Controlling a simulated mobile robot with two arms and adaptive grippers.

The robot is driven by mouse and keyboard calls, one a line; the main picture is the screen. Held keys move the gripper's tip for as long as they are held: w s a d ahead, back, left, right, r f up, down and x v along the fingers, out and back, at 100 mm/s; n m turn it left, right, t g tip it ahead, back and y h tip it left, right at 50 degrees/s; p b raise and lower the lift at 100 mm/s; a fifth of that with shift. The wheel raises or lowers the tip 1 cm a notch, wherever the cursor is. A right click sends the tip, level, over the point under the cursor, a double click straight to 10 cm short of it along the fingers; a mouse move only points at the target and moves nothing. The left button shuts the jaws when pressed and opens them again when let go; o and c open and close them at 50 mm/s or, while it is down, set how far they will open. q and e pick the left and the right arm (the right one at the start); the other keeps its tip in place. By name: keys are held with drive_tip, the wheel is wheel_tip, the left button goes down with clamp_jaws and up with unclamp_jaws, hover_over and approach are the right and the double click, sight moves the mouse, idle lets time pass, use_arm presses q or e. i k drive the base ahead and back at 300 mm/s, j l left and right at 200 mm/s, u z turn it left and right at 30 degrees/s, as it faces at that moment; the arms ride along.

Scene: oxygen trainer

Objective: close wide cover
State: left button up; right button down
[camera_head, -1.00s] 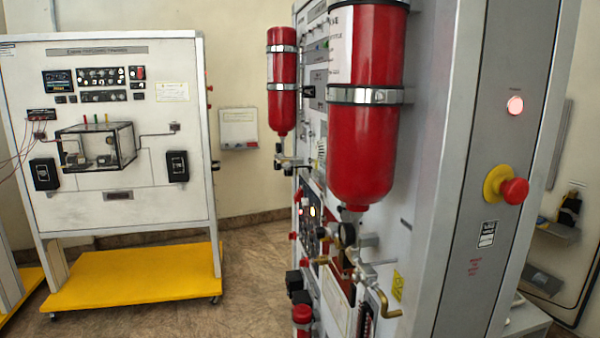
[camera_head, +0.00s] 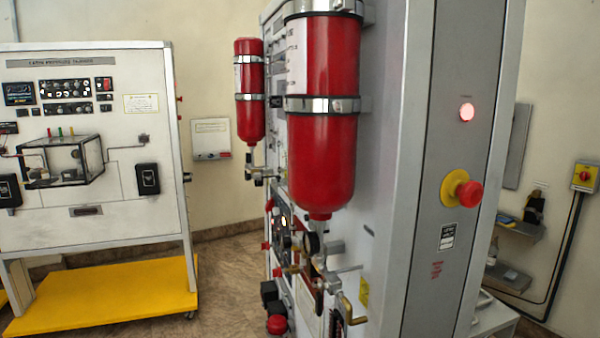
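The tall oxygen trainer cabinet (camera_head: 415,230) stands at the centre right, seen from its narrow grey side. Its front faces left and shows only at a steep angle. A large red cylinder (camera_head: 322,140) and a smaller red cylinder (camera_head: 249,95) are strapped to that front with metal bands. Gauges, valves and a brass handle (camera_head: 352,310) stick out below them. I cannot make out a wide cover for certain; much of the front is foreshortened or hidden behind the cylinders and fittings. Neither of my grippers is in view.
A white trainer panel (camera_head: 105,215) on a yellow base (camera_head: 110,292) stands at the left. Open tiled floor (camera_head: 228,280) lies between it and the cabinet. A red emergency button (camera_head: 467,194) protrudes from the cabinet's side. Wall shelves (camera_head: 510,280) are at the far right.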

sight(284, 182)
drive_tip(key=i+j+z, duration=0.15)
drive_tip(key=j+z, duration=0.3)
drive_tip(key=i+j+z, duration=0.1)
drive_tip(key=j+z, duration=0.3)
